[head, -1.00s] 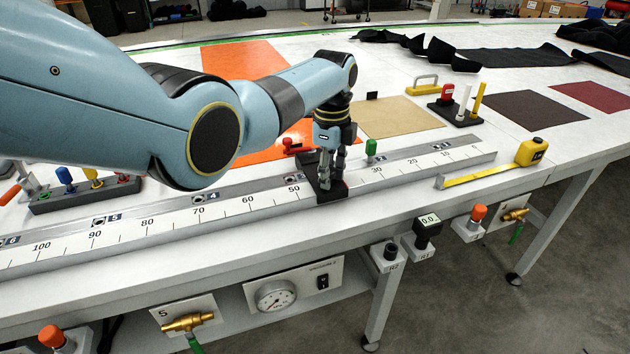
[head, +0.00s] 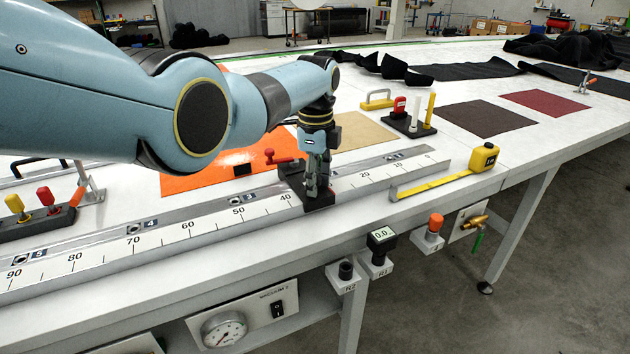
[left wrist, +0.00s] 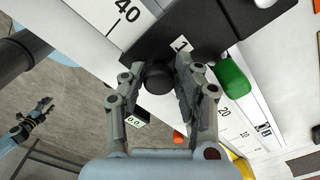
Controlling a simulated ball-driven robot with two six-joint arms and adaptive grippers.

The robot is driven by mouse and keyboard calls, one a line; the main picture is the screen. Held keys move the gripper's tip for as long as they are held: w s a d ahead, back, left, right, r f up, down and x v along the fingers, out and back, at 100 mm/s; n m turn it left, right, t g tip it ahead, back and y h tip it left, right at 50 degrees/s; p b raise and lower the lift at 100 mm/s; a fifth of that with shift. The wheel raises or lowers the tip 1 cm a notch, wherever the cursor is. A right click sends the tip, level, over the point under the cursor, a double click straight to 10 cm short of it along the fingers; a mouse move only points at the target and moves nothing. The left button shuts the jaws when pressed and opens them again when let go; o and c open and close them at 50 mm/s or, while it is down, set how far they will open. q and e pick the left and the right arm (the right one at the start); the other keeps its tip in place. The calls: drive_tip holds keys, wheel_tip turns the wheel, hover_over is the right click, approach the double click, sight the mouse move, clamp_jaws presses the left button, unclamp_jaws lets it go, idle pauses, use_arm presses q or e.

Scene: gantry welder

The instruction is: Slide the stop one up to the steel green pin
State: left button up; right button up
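Stop one (head: 293,172) is a black block with a red lever, sitting on the long ruled rail (head: 215,222) just past the 40 mark. In the left wrist view its dark top (left wrist: 200,32) carries a "1" label. My left gripper (head: 317,190) is down at the stop, its fingers on either side of a round black knob (left wrist: 158,78), closed on it. The green pin (left wrist: 235,80) stands right beside the stop in the left wrist view; I cannot tell whether they touch. It is hidden in the head view. My right gripper (left wrist: 42,104) hangs far off, small, its fingers apart.
A yellow tape measure (head: 484,157) lies on the table right of the rail's end. A black holder with coloured pegs (head: 410,127) and a yellow handle (head: 377,101) stand behind. Control boxes (head: 381,240) line the front edge.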

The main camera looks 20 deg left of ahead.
use_arm(q)
drive_tip(key=o, duration=0.3)
wheel_tip(320, 180, up, 12)
idle(0.5)
drive_tip(key=shift+f, duration=0.1)
idle(0.3)
